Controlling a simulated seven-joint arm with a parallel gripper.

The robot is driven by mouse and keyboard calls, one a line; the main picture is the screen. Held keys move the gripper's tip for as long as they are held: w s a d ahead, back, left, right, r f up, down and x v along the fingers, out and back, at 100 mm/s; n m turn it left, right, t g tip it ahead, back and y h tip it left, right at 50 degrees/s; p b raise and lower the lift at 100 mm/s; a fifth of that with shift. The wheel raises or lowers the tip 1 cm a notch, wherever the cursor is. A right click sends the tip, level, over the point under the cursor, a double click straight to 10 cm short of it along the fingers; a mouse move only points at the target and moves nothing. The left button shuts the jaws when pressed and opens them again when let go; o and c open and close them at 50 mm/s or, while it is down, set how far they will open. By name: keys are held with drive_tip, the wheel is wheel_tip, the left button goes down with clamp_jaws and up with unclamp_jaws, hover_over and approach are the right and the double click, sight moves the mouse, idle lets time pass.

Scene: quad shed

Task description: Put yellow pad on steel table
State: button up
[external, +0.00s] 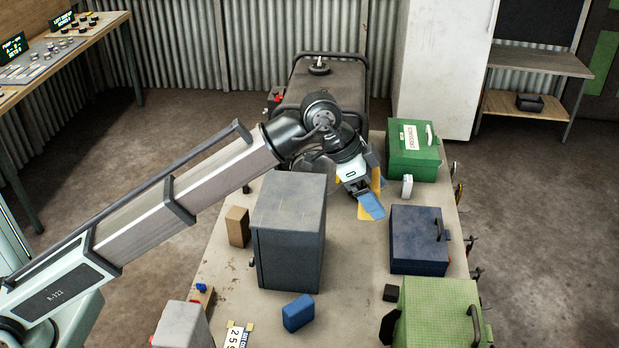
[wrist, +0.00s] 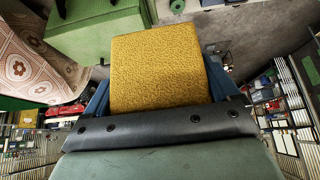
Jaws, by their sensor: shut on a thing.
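The yellow pad (wrist: 158,72) fills the middle of the wrist view, a textured block between the two blue fingers of my gripper (wrist: 160,88). In the external view my gripper (external: 368,198) points down over the far middle part of a worn, pale-topped table (external: 352,275). Parts of the yellow pad (external: 365,211) show beside the blue finger there; the rest is hidden. I cannot tell whether the pad touches the tabletop. I cannot tell for sure that this table is the steel table; a grey metal-legged table (external: 540,62) stands at the back right.
A grey cabinet box (external: 290,235) stands left of my gripper. A green box (external: 413,155), a dark blue box (external: 418,238) and a light green box (external: 438,318) line the right side. A blue block (external: 298,312) and brown block (external: 237,227) lie nearby. Bare tabletop lies between.

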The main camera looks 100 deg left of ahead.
wheel_tip(320, 180, down, 39)
drive_tip(key=shift+s+a+r, duration=0.1)
drive_tip(key=shift+r, duration=0.1)
idle(0.6)
drive_tip(key=shift+f, duration=0.1)
drive_tip(key=o, duration=0.8)
drive_tip(key=shift+c, duration=0.2)
drive_tip(key=v, duration=0.7)
drive_tip(key=shift+r, duration=0.3)
drive_tip(key=shift+r, duration=0.1)
